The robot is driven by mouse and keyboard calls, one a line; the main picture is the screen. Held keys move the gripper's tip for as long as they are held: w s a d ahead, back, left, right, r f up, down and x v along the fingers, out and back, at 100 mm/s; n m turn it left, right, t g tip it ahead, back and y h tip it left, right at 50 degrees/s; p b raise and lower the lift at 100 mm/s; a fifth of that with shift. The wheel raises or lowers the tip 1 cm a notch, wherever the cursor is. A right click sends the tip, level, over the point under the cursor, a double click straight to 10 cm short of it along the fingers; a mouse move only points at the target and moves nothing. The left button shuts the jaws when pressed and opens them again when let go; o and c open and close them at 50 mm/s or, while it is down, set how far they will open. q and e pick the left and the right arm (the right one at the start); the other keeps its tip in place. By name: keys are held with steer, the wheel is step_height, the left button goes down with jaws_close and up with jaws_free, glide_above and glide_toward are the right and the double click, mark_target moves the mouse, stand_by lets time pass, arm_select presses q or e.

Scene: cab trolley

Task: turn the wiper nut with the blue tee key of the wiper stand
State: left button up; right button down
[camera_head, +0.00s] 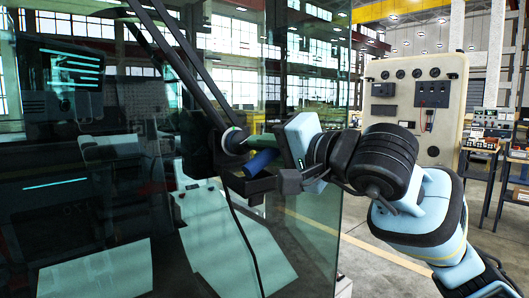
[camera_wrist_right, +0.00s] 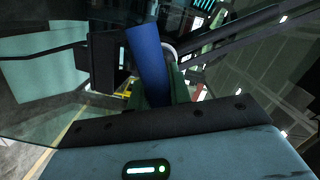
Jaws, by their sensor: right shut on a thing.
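The blue tee key (camera_head: 263,163) is a thick blue bar between the fingers of my right gripper (camera_head: 260,149). In the right wrist view the blue key (camera_wrist_right: 148,60) rises from between the green fingers of the gripper (camera_wrist_right: 158,92), which is shut on it. The key is at the round wiper pivot (camera_head: 234,141) at the lower end of the black wiper arm (camera_head: 185,65). The wiper nut itself is hidden, so I cannot tell whether the key sits on it. My left gripper is not in view.
A black bracket (camera_head: 245,184) sits just under the pivot, and a dark cable hangs below it. The cab's large glass pane (camera_head: 315,215) stands close behind my right gripper. A cream panel (camera_head: 455,95) with knobs stands at the right, with benches beyond.

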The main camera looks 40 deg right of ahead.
steer(key=m+b, duration=0.1)
steer(key=m, duration=0.2)
steer(key=shift+f, duration=0.1)
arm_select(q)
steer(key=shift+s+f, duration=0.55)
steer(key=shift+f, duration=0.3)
arm_select(e)
steer(key=shift+r+m+t, duration=0.2)
steer(key=shift+m+t, duration=0.2)
steer(key=shift+m, duration=0.7)
arm_select(q)
steer(key=shift+b, duration=0.3)
arm_select(e)
steer(key=m, duration=0.2)
steer(key=shift+f+m, duration=0.1)
steer(key=shift+m, duration=0.2)
steer(key=shift+m+b, duration=0.4)
steer(key=shift+m, duration=0.8)
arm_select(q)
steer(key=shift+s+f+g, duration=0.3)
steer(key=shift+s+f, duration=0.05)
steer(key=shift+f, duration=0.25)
arm_select(e)
steer(key=s, duration=0.7)
steer(key=shift+s+d, duration=0.25)
steer(key=shift+d, duration=0.1)
